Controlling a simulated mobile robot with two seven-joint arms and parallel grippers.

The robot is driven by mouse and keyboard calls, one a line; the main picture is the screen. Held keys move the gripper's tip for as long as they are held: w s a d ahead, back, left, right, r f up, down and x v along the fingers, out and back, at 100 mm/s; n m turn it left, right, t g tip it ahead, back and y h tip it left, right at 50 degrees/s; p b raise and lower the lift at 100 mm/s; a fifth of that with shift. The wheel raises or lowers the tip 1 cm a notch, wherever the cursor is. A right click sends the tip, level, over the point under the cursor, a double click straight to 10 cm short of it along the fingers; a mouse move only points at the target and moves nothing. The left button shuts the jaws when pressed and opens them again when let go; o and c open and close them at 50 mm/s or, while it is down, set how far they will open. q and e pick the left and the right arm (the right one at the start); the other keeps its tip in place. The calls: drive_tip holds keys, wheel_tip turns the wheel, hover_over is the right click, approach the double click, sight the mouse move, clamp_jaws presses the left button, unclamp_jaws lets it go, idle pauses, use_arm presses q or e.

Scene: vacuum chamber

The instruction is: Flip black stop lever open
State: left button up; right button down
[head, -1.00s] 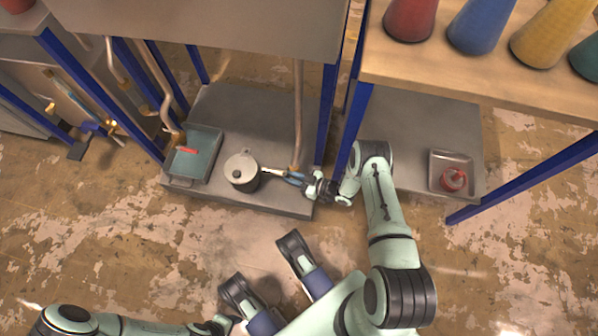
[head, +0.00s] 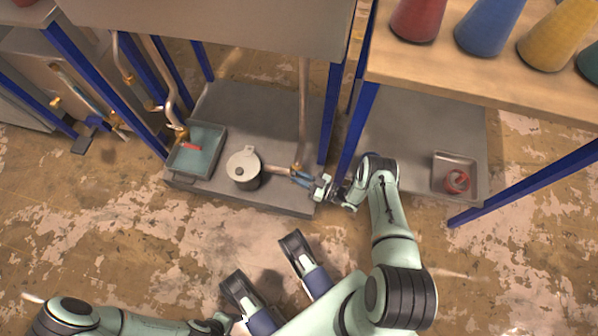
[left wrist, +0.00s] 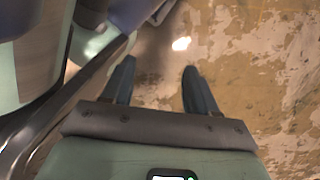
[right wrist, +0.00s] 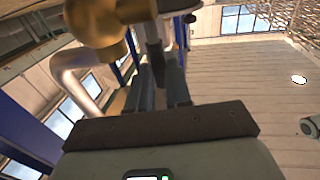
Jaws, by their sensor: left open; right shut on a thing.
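The black stop lever (right wrist: 155,52) shows in the right wrist view as a dark bar below a brass valve body (right wrist: 97,22). My right gripper (right wrist: 160,70) is shut on it, with its fingers to either side. In the head view my right gripper (head: 297,176) is at the brass fitting low on a vertical pipe (head: 304,110). The lever is too small to make out there. My left gripper (left wrist: 158,82) is open and empty above the bare floor in the left wrist view.
A lidded grey pot (head: 243,165) stands left of the right gripper on a low metal shelf. A teal tray (head: 205,140) is farther left. A metal tray with a red item (head: 457,181) is at right. Blue table legs (head: 330,112) stand close behind the right gripper.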

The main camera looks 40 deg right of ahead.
drive_tip(key=shift+s+d+f, duration=0.1)
drive_tip(key=shift+s+d, duration=0.05)
drive_tip(key=shift+d, duration=0.05)
drive_tip(key=c, duration=1.1)
unclamp_jaws()
drive_tip(key=shift+o, duration=0.2)
use_arm(q)
drive_tip(key=shift+w+d+r+t+p, duration=0.1)
drive_tip(key=shift+w+r+t+p, duration=0.1)
drive_tip(key=shift+w+r+p, duration=0.3)
drive_tip(key=shift+w+d+r+t+p, duration=0.1)
drive_tip(key=shift+w+t+p, duration=0.1)
drive_tip(key=shift+w, duration=0.5)
use_arm(e)
drive_tip(key=v, duration=1.3)
drive_tip(key=shift+s, duration=0.15)
